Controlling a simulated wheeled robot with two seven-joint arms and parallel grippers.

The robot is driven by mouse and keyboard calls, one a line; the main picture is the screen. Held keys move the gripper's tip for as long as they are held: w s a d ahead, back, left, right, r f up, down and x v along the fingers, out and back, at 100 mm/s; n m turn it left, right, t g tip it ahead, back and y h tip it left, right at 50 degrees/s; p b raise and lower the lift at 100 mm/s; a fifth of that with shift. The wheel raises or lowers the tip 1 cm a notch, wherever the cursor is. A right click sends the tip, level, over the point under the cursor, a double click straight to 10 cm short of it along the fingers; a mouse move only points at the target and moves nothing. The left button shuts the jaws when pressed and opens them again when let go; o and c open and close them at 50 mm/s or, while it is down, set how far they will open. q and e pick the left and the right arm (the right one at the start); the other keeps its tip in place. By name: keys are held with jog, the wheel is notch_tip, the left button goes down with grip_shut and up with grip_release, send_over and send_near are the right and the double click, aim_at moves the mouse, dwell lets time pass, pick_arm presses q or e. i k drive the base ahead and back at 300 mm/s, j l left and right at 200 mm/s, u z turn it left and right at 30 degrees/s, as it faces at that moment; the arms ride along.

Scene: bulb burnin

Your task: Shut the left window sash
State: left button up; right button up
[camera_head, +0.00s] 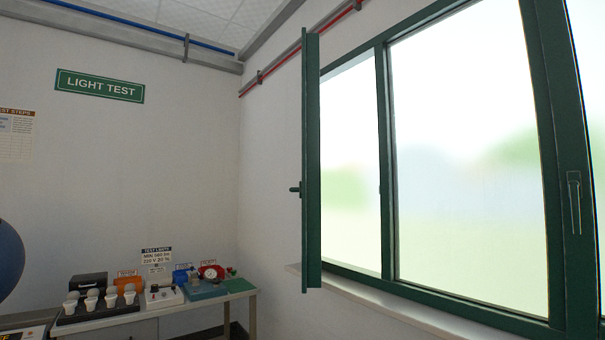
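The left window sash (312,165) has a dark green frame and stands swung open into the room, seen nearly edge-on. Its small dark handle (295,190) sticks out to the left at about mid-height. The green window frame (384,160) runs along the wall to the right. The right sash (558,150) looks closed, with its handle (574,200) pointing down. Neither of my grippers shows in the head view.
A white sill (420,315) runs below the window. A bench (150,308) with bulbs, small devices and a limits sign (156,257) stands in the lower left. A blue round object (8,258) is cut off at the left edge. The space left of the open sash looks clear.

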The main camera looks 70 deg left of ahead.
aim_at(311, 164)
jog(key=k+j+u, duration=0.2)
jog(key=u, duration=0.25)
jog(key=k+j+u, duration=0.1)
jog(key=j+u, duration=0.3)
jog(key=k+j+u, duration=0.1)
jog(key=j+u, duration=0.35)
jog(key=j, duration=0.55)
jog(key=k+j+u, duration=0.1)
jog(key=j, duration=0.4)
jog(key=i+j+z, duration=0.1)
jog(key=z, duration=0.4)
jog(key=i+j+z, duration=0.15)
jog(key=z, duration=0.3)
